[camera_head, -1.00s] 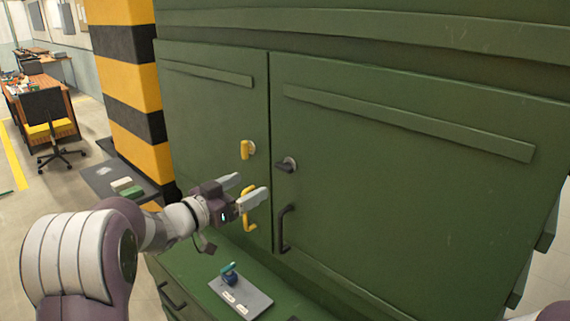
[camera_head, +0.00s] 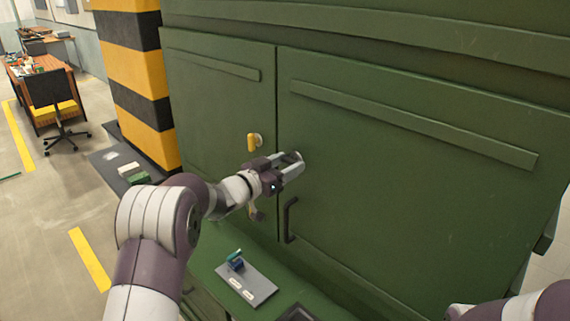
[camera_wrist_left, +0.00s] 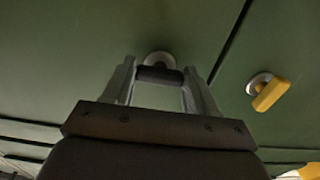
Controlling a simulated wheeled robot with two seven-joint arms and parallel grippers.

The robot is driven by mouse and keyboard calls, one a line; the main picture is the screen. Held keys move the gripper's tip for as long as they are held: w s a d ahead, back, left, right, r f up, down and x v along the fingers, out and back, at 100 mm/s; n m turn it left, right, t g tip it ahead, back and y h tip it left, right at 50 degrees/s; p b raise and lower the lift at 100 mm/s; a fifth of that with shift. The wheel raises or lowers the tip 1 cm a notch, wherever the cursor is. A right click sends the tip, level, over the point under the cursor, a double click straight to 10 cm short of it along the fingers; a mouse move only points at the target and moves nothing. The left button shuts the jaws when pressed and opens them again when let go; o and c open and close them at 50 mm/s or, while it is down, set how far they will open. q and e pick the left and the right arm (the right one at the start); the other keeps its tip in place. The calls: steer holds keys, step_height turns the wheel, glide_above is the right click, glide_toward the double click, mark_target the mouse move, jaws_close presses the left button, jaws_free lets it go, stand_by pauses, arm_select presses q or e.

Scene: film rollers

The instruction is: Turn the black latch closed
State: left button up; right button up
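The black latch (camera_wrist_left: 160,74) sits on a round pale mount on the green cabinet's right door, near the seam. In the left wrist view it lies crosswise between the two fingertips of my left gripper (camera_head: 296,162), and its ends appear to meet both fingers. The left gripper looks shut on it, with the fingers apart by about the latch's length. In the head view the fingers and wrist mostly hide the latch. My right gripper is out of view.
A yellow latch (camera_head: 253,142) is on the left door, and it also shows in the wrist view (camera_wrist_left: 269,94). A black door handle (camera_head: 289,220) is below my gripper. A grey plate (camera_head: 246,284) with a small blue-green item lies on the ledge. A striped pillar (camera_head: 137,85) stands left.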

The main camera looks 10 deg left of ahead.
arm_select(q)
steer(key=shift+s+r, duration=0.1)
steer(key=shift+r, duration=0.05)
steer(key=shift+c, duration=1.4)
steer(key=shift+m+b, duration=0.7)
steer(key=shift+b, duration=0.3)
steer(key=m+b, duration=1)
steer(key=m, duration=0.1)
steer(key=shift+m, duration=0.3)
steer(key=shift+m+b, duration=1.5)
steer(key=shift+m, duration=0.5)
steer(key=o, duration=0.8)
steer(key=shift+c, duration=0.2)
steer(key=o, duration=0.3)
